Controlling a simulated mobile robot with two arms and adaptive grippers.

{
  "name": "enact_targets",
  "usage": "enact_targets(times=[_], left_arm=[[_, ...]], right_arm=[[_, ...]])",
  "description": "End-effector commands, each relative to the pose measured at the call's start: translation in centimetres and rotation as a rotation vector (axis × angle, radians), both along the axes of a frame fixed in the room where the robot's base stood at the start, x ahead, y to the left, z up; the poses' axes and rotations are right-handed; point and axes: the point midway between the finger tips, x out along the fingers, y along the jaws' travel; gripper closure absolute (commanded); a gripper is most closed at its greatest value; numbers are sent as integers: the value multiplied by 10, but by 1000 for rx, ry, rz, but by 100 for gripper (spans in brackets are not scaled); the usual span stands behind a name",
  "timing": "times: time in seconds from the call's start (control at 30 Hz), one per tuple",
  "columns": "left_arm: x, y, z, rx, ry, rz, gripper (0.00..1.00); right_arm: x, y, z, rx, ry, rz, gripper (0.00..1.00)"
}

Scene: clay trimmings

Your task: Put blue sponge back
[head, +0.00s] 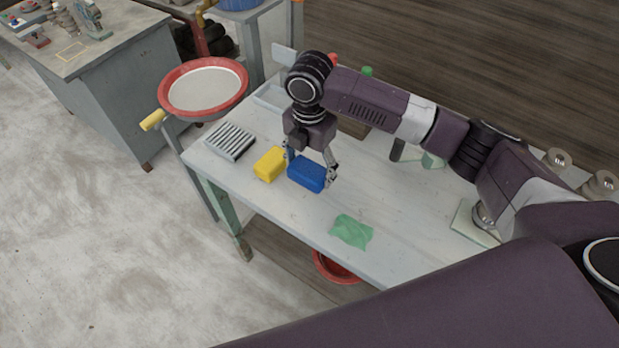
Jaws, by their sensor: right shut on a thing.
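The blue sponge (307,174) is between the fingers of my right gripper (311,176), at the middle of the white table (285,214). My right gripper points down and is shut on the sponge. I cannot tell whether the sponge touches the table or is just above it. A yellow sponge (269,164) lies on the table close to the left of the blue one. My left gripper is not in view.
A ribbed grey rack (230,141) sits at the table's left end, and a green cloth (351,231) lies near the front edge. A red-rimmed basin (204,88) stands beyond the left end. The tabletop between the cloth and the sponges is clear.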

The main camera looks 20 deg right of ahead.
Motion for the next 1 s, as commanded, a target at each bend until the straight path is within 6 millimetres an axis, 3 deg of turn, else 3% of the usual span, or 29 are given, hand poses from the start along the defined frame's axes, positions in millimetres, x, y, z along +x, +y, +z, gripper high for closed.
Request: enact_targets(times=[0.4, 0.87, 0.9, 1.0], left_arm=[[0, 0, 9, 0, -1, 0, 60], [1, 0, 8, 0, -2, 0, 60], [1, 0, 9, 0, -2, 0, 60], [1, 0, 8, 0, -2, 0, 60]], right_arm=[[0, 0, -48, 0, 2, -1, 51], [0, 0, -57, 0, 0, 0, 51], [0, 0, -57, -1, -1, 0, 28], [0, 0, -57, -1, -1, 0, 17]])
